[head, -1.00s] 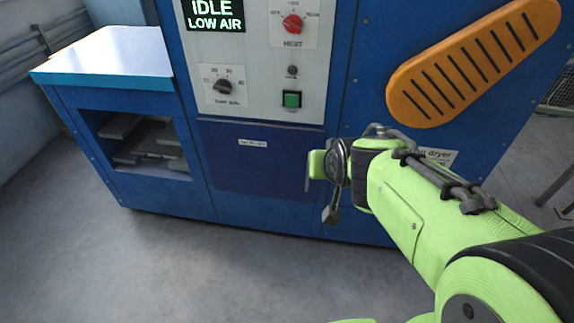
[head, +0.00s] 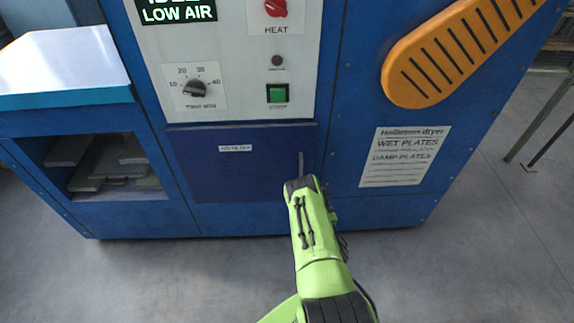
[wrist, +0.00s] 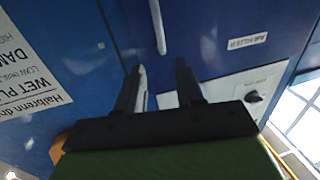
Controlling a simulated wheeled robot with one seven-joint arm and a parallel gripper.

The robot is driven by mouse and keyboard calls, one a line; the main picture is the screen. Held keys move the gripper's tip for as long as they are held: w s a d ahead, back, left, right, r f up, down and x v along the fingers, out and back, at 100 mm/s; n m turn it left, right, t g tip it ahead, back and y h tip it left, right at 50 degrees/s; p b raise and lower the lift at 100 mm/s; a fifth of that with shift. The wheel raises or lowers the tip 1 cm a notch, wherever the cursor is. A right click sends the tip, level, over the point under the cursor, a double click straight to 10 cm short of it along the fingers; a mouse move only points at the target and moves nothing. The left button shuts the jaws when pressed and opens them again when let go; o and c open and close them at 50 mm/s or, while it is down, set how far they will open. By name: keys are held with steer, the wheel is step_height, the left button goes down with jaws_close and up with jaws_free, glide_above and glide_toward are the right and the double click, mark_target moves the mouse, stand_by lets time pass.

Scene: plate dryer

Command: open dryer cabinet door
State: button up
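The dryer cabinet door (head: 240,178) is a dark blue panel low on the blue dryer, with a small white label, and it looks shut. A thin upright bar handle (head: 301,164) is near its right edge. In the wrist view the handle (wrist: 157,25) is a pale bar ahead of my gripper (wrist: 159,70), whose two dark fingers are apart with nothing clearly held. The door (wrist: 205,25) fills the upper middle there. In the head view my gripper (head: 302,184) is just below and in front of the handle; its fingers are mostly hidden.
Above the door is a white control panel (head: 230,75) with a dial, red knob and green button. An orange slotted cover (head: 440,70) and a paper notice (head: 404,157) are to the right. An open compartment (head: 110,165) is at left. The grey floor in front is clear.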

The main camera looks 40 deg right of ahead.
mark_target(301, 169)
steer(key=b+x, duration=1.3)
steer(key=x, duration=0.2)
steer(key=shift+w+d+b, duration=0.15)
steer(key=shift+b, duration=0.2)
jaws_close()
